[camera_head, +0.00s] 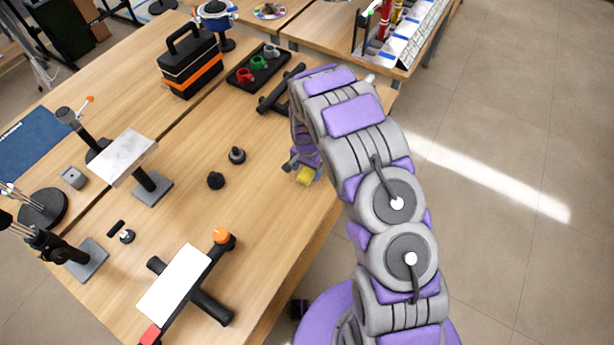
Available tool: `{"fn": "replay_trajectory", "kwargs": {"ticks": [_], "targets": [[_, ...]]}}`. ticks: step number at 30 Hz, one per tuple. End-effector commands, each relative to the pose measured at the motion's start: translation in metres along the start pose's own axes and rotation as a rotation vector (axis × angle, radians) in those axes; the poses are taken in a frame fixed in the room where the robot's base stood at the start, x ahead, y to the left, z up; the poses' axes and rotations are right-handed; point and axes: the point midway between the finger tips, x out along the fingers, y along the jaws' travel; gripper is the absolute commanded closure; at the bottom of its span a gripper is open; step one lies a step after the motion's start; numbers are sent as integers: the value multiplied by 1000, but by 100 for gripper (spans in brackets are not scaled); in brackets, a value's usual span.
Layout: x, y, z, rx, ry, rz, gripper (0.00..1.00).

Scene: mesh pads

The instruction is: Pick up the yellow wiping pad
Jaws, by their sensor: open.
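A small yellow pad (306,175) shows on the wooden table near its right edge. It lies just below the end of my arm, and part of it is hidden. My gripper (303,164) is over the pad, mostly hidden behind my own arm links, and its fingers are hard to make out. It is open. I cannot tell whether the fingers touch the pad or stand around it.
Two black knobs (226,169) sit left of the pad. A black tray with coloured rings (259,66) and an orange-black toolbox (190,67) stand behind. A white plate on a black stand (176,284) is at the front. Bare tabletop (262,215) lies between.

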Motion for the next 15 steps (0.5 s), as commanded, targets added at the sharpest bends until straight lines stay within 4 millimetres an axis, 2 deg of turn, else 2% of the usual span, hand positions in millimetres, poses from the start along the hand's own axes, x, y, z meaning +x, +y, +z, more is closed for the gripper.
{"fn": "replay_trajectory", "kwargs": {"ticks": [3,10,15], "targets": [[14,0,1,0,0,0,22],[14,1,1,0,0,-1,22],[14,2,0,0,-1,-1,39]]}}
